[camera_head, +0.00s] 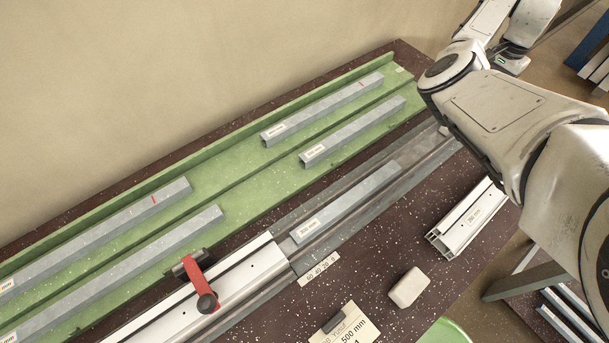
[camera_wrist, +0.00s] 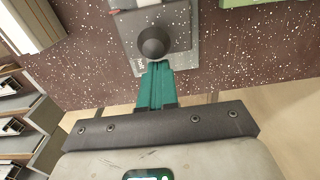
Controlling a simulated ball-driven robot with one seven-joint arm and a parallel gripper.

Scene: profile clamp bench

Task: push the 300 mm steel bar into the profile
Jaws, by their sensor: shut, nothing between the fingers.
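The steel bar (camera_head: 345,204) with a white label lies in the grey guide channel, in line with the white profile (camera_head: 222,301). A red clamp lever (camera_head: 200,280) with a dark knob sits over the profile. My gripper (camera_wrist: 155,70) shows in the wrist view with teal fingers shut and empty, its tips right by a dark round knob (camera_wrist: 153,42) on a grey plate. I cannot tell whether they touch it. In the head view my arm hides my gripper.
A green tray (camera_head: 235,180) behind the channel holds several other steel bars. A short white profile (camera_head: 467,217) lies on the dark speckled bench to the right. A pale block (camera_head: 408,287), a card (camera_head: 345,326) and a scale strip (camera_head: 319,269) lie in front.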

